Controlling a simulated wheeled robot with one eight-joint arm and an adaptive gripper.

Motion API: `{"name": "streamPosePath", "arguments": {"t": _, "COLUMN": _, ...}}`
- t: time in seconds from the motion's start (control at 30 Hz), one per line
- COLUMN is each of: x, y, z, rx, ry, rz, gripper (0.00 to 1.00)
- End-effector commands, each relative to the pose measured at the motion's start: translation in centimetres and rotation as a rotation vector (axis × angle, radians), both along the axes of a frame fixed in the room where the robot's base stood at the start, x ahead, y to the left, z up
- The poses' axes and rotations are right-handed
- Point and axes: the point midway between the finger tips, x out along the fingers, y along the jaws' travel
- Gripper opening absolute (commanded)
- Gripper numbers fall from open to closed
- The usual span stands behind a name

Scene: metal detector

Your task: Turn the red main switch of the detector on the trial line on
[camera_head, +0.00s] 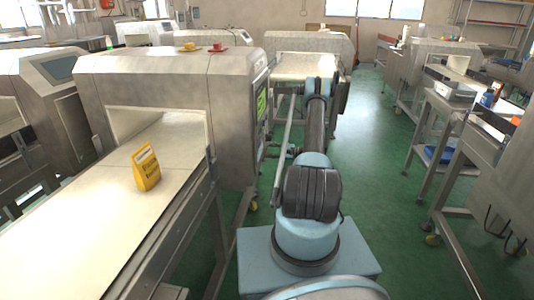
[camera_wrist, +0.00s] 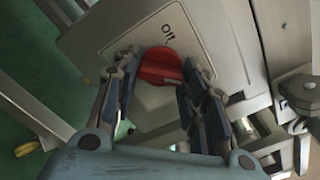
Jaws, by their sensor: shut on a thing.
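The red main switch (camera_wrist: 161,66) is a round knob on a pale panel (camera_wrist: 205,25) in the wrist view. The printed word "Off" is beside it, and the knob's exact setting is hard to read. My gripper (camera_wrist: 159,72) has one finger on each side of the knob and is shut on it. In the head view my arm reaches forward along the right side of the near detector (camera_head: 165,85). The gripper and the switch are hidden there, so I cannot tell from that view which machine carries the knob.
A yellow pouch (camera_head: 147,167) stands on the near conveyor belt (camera_head: 95,215). A side table (camera_head: 470,125) and more machines stand at right. Green floor (camera_head: 375,150) is clear between.

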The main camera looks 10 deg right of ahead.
Motion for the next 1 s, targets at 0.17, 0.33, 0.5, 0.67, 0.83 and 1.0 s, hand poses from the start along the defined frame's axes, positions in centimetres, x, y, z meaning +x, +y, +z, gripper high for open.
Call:
{"name": "streamPosePath", "arguments": {"t": 0.17, "x": 0.13, "y": -0.22, "z": -0.15, "rx": 0.0, "ry": 0.013, "rz": -0.005, "gripper": 0.16}}
{"name": "streamPosePath", "arguments": {"t": 0.33, "x": 0.12, "y": -0.24, "z": -0.14, "rx": 0.0, "ry": 0.013, "rz": -0.005, "gripper": 0.16}}
{"name": "streamPosePath", "arguments": {"t": 0.5, "x": 0.1, "y": -0.23, "z": -0.14, "rx": 0.0, "ry": 0.013, "rz": -0.005, "gripper": 0.49}}
{"name": "streamPosePath", "arguments": {"t": 0.67, "x": 0.05, "y": -0.15, "z": -0.08, "rx": 0.002, "ry": 0.011, "rz": -0.003, "gripper": 0.6}}
{"name": "streamPosePath", "arguments": {"t": 0.83, "x": 0.02, "y": -0.1, "z": -0.04, "rx": 0.003, "ry": 0.011, "rz": -0.002, "gripper": 0.6}}
{"name": "streamPosePath", "arguments": {"t": 1.0, "x": -0.15, "y": -0.66, "z": -0.02, "rx": 0.003, "ry": 0.011, "rz": -0.002, "gripper": 0.6}}
